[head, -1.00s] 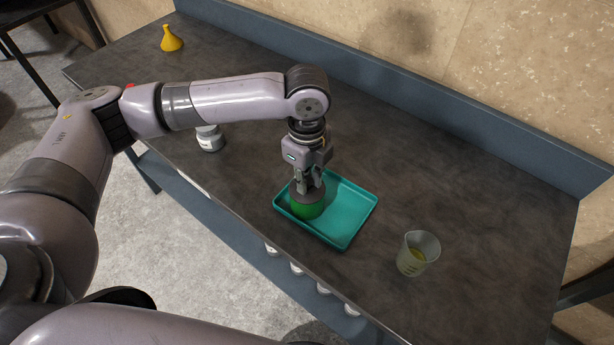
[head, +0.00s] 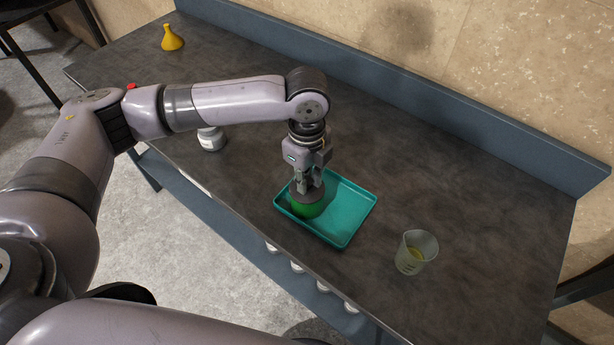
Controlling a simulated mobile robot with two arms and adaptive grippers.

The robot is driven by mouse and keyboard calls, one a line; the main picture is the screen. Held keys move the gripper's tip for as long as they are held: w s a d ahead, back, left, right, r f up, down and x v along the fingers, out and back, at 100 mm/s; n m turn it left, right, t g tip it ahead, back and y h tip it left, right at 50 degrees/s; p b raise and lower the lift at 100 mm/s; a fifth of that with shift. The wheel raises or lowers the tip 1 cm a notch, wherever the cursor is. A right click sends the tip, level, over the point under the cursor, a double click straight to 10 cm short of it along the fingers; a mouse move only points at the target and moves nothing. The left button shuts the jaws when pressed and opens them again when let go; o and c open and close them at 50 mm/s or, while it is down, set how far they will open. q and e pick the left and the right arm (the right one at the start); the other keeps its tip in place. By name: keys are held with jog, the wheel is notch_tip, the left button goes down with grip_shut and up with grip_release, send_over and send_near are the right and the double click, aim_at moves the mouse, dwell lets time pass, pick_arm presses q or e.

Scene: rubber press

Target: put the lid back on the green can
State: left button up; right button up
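The green can (head: 309,209) stands in the near left part of a teal tray (head: 352,226) on the dark table. A dark grey lid (head: 307,196) sits at the top of the can; I see no clear gap between them, but cannot tell whether it is fully seated. My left gripper (head: 308,186) points straight down over the can, its fingers close together at the middle of the lid and seemingly shut on its top. The fingers hide part of the lid. My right gripper is out of view.
A clear beaker (head: 416,252) with yellowish liquid stands right of the tray. Small white containers (head: 297,267) show below the front edge.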

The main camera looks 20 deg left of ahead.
pick_arm(q)
jog(key=o, duration=0.5)
jog(key=shift+o, duration=0.4)
jog(key=o, duration=0.4)
jog(key=shift+r+p, duration=3.55)
jog(key=shift+p, duration=0.8)
grip_shut()
jog(key=shift+f, duration=0.15)
